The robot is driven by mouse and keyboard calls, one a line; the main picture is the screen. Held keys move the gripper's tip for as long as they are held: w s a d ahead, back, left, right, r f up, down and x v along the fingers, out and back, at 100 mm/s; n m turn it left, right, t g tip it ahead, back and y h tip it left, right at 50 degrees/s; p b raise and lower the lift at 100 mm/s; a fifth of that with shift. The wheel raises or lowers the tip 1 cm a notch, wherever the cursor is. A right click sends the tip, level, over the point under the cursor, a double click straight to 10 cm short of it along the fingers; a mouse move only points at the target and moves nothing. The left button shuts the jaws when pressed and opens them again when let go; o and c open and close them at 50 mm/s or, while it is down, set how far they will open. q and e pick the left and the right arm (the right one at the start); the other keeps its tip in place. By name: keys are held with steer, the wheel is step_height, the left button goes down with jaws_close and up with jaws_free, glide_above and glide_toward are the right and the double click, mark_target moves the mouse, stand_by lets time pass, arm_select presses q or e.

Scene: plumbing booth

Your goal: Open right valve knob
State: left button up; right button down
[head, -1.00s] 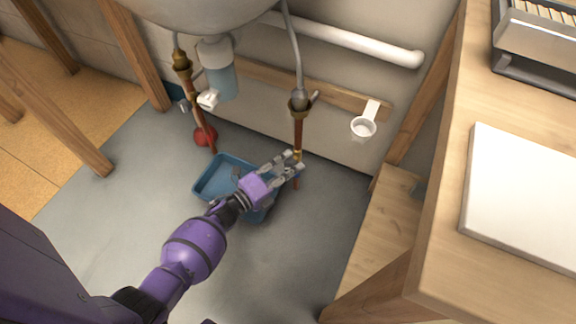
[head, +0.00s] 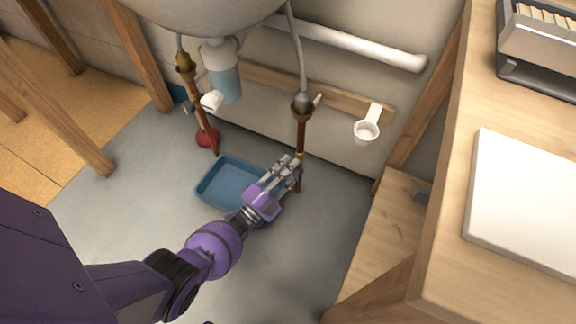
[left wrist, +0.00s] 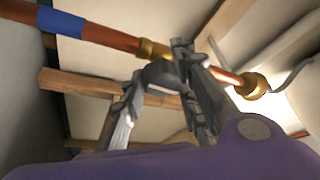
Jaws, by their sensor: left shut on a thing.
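The right copper pipe (head: 301,135) runs down below the sink, with a brass fitting (left wrist: 152,49) low on it. The right valve knob (left wrist: 163,74) appears as a small dark grey piece by that fitting, between my fingers. My left gripper (head: 290,167) is at the low part of this pipe, fingers shut on the knob. In the left wrist view the gripper (left wrist: 160,80) has one finger on each side of the grey piece. The fingers hide most of the knob in the head view. My right gripper is not in view.
A blue tray (head: 214,187) lies on the floor under my left gripper. The left pipe (head: 205,125) has a red round part (head: 208,138) near its foot. A white cup holder (head: 366,131) is on the wall. A wooden workbench (head: 450,200) stands at the right.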

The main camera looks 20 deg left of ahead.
arm_select(q)
steer(key=shift+s+d+f+n, duration=0.35)
steer(key=shift+d+f+n, duration=0.05)
steer(key=shift+d, duration=0.05)
steer(key=o, duration=1)
steer(key=shift+w+r, duration=0.1)
steer(key=shift+w+r, duration=0.1)
steer(key=v, duration=1.2)
steer(key=shift+a, duration=0.1)
